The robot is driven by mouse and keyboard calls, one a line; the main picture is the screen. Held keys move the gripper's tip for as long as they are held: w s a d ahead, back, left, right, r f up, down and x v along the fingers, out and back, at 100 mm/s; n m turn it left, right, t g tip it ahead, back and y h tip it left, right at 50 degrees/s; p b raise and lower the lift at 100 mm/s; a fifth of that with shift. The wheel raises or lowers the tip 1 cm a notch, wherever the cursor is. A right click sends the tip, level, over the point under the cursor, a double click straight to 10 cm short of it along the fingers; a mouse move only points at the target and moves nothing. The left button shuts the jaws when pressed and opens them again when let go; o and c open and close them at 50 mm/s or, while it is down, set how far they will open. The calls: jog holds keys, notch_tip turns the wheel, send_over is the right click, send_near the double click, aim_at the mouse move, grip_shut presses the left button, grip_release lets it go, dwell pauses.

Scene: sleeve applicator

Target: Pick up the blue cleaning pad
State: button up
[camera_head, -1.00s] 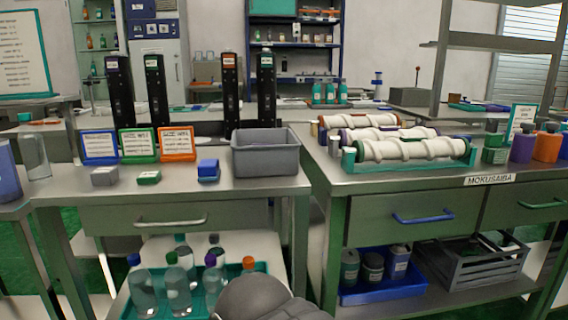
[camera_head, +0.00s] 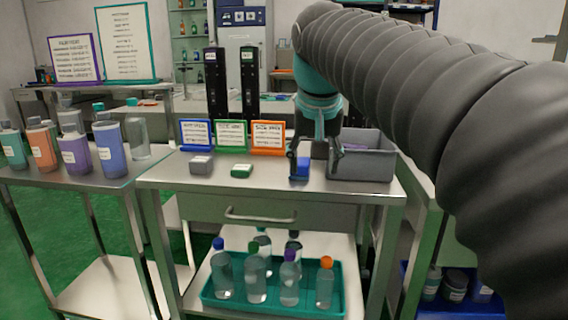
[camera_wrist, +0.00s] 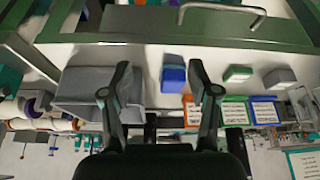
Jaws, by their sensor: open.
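The blue cleaning pad (camera_head: 299,169) lies on the metal table (camera_head: 262,199), just left of the grey bin. My gripper (camera_head: 315,168) points down at the table there, with one finger partly in front of the pad. In the wrist view, where the scene appears upside down, the open fingers (camera_wrist: 160,76) frame the blue pad (camera_wrist: 173,78). The pad shows nearer the right finger. The gripper is empty, and I see no contact with the pad.
The grey bin (camera_head: 362,170) stands close beside my gripper. A green pad (camera_head: 241,171) and a grey pad (camera_head: 201,164) lie to the left. Framed signs (camera_head: 231,136) stand behind. The table's front left is clear.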

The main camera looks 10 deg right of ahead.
jog(key=m+p, duration=0.1)
jog(key=m, duration=0.1)
send_near(300, 160)
jog(key=v, duration=0.3)
jog(key=shift+h, duration=0.3)
jog(key=b+x, duration=0.1)
jog(key=x, duration=0.3)
jog(key=b+x, duration=0.1)
jog(key=x, duration=0.4)
jog(key=b+x, duration=0.1)
jog(key=x, duration=0.3)
jog(key=shift+a+f, duration=0.3)
jog(key=c, duration=1)
jog(key=shift+r, duration=0.15)
notch_tip(300, 160, up, 10)
jog(key=p, duration=0.3)
